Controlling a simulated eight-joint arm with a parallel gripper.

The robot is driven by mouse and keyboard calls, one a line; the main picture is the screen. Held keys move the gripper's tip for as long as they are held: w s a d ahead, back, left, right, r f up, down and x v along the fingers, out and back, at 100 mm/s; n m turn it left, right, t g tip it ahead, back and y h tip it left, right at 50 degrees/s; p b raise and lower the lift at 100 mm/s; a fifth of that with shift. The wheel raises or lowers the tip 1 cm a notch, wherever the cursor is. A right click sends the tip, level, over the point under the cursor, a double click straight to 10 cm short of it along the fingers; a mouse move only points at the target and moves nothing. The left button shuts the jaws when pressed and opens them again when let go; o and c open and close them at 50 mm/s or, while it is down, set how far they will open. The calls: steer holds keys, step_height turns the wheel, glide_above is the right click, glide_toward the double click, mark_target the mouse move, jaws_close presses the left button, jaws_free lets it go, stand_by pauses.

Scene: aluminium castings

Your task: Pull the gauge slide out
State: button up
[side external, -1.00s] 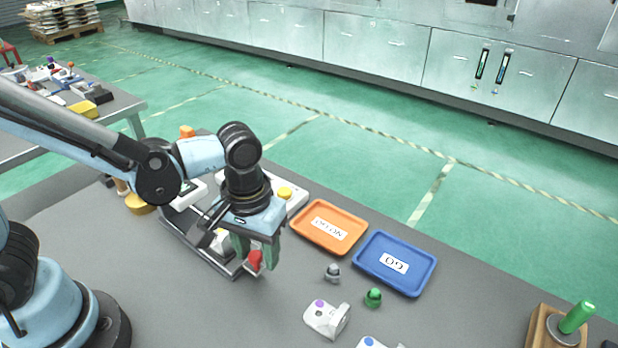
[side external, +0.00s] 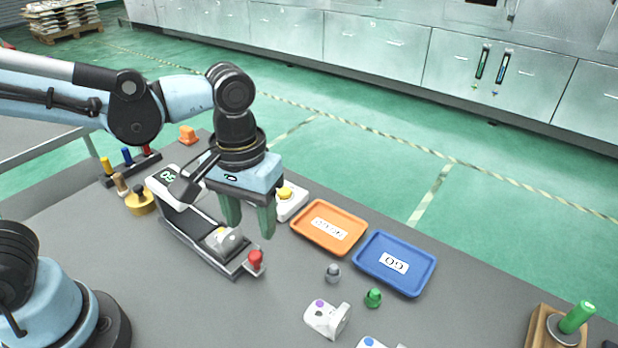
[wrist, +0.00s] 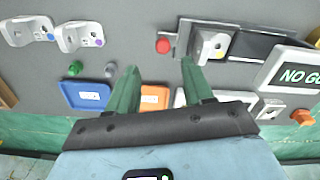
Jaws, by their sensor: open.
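The gauge slide (side external: 203,252) is a flat carriage on a dark rail, with a red knob (side external: 256,261) at its front end. A grey casting (side external: 226,240) sits on it, clear of the gauge display head (side external: 165,178). In the wrist view, the red knob (wrist: 163,46), casting (wrist: 211,46) and display reading NO GO (wrist: 297,75) are visible. My gripper (side external: 250,232) is open and empty, raised above and behind the knob, not touching it. Its two green fingers also show in the wrist view (wrist: 158,76). My gripper hides part of the gauge's back.
An orange tray (side external: 304,237) and a blue tray (side external: 372,269) lie to the right. Small grey (side external: 333,273) and green (side external: 373,298) knobs and a white casting (side external: 326,318) lie in front of the trays.

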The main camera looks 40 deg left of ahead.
steer(key=shift+r, duration=2.35)
steer(key=w+a+f+m+t, duration=0.1)
steer(key=a+f+m+t, duration=0.1)
steer(key=a+t, duration=0.5)
steer(key=a+m, duration=0.1)
steer(key=a, duration=0.4)
steer(key=shift+w+f, duration=0.25)
steer(key=shift+f, duration=0.15)
